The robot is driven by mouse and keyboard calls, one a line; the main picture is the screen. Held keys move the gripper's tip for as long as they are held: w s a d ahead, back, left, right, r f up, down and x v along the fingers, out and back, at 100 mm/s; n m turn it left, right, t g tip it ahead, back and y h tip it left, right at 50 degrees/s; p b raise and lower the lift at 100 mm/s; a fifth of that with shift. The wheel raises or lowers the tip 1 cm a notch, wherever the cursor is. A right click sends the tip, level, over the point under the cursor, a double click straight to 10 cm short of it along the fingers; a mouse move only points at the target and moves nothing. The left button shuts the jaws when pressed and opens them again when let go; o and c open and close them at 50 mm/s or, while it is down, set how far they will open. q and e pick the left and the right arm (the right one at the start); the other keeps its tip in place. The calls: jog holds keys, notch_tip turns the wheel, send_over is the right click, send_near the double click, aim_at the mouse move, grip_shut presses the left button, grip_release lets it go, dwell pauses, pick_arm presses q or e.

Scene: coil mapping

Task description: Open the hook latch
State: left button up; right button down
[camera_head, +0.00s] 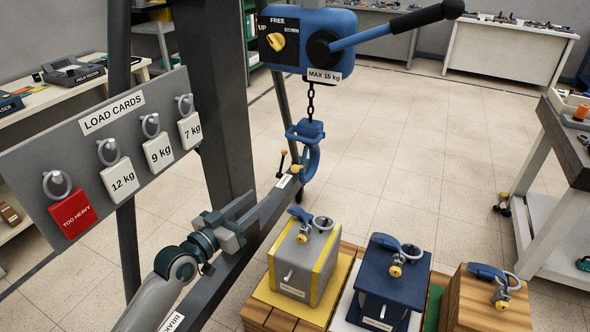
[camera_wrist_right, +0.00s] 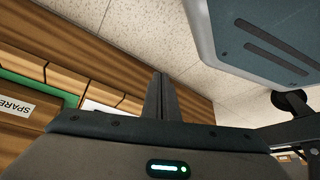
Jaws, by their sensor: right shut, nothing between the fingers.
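A blue hook (camera_head: 312,160) hangs on a black chain (camera_head: 310,100) under the blue hoist (camera_head: 318,32). A small yellow knob (camera_head: 296,168) shows at its left side. I cannot make out whether its latch is open or shut. My left gripper (camera_head: 238,222) is below and left of the hook, apart from it, in front of the grey beam. Its finger gap is not clear. My right gripper (camera_wrist_right: 161,98) shows only in the right wrist view; its fingers are together and empty. The hook is not seen there.
A grey weight (camera_head: 293,276), a blue weight (camera_head: 372,313) and a wooden weight (camera_head: 478,311) stand below the hook, each with a ring on top. A load-card board (camera_head: 75,145) is at left. A workbench (camera_head: 570,150) is at right; open floor lies between.

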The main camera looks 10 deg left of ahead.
aim_at(292, 171)
pick_arm(q)
jog(key=p+x, duration=0.1)
jog(key=x, duration=1.6)
jog(key=shift+w+d, duration=0.1)
grip_shut()
